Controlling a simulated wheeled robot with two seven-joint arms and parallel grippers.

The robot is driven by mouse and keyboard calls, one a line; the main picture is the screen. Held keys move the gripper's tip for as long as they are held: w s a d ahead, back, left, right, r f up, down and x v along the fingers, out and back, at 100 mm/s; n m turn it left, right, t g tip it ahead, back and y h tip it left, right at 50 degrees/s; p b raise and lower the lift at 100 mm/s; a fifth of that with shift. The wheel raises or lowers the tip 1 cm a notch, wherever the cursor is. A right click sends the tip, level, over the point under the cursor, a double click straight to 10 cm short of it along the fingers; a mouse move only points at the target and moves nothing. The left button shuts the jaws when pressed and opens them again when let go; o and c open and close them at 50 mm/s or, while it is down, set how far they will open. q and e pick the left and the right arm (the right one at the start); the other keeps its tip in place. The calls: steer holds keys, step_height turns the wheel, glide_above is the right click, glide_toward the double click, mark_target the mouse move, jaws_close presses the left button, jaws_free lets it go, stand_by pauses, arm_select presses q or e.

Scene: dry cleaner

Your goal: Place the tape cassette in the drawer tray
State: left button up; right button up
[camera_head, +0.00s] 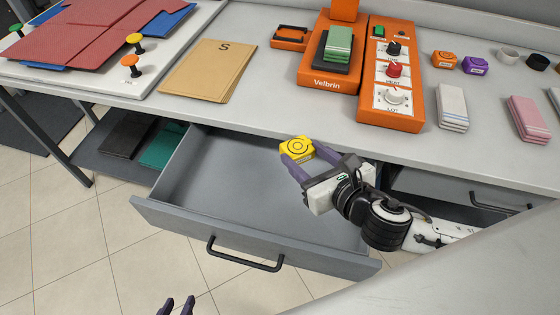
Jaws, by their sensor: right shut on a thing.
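The yellow tape cassette (297,149) is between the purple fingers of my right gripper (294,158), which is shut on it. The cassette shows over the back part of the open drawer tray, close to the counter's front edge; its exact height cannot be told. The grey drawer tray (215,190) is pulled out and its visible floor is bare. My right gripper and wrist hide part of its right side. My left gripper (177,305) shows only its purple fingertips at the bottom edge, apart and empty, in front of the drawer.
The counter (240,113) overhangs the drawer's back. It holds an orange Velbrin machine (330,83), a tan envelope (208,70), small cloth stacks (453,106) and red folders (95,35). A black drawer handle (245,258) sticks out in front.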

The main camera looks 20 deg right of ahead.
step_height(320, 180, down, 6)
steer(key=s+b, duration=0.1)
steer(key=s, duration=0.1)
steer(key=b, duration=0.1)
glide_above(275, 167)
steer(key=s, duration=0.3)
steer(key=shift+n+y, duration=0.3)
steer(key=shift+y, duration=0.1)
steer(key=f, duration=0.5)
steer(key=shift+d+f, duration=0.25)
steer(key=shift+f, duration=0.05)
steer(key=shift+w+a+f+b, duration=0.15)
steer(key=shift+w+f+b, duration=0.15)
steer(key=shift+w+f, duration=0.4)
steer(key=shift+w+a+f+b, duration=0.2)
steer(key=shift+w+f, duration=0.25)
steer(key=shift+w, duration=0.35)
steer(key=shift+d, duration=0.1)
steer(key=shift+f, duration=0.15)
steer(key=o, duration=1.1)
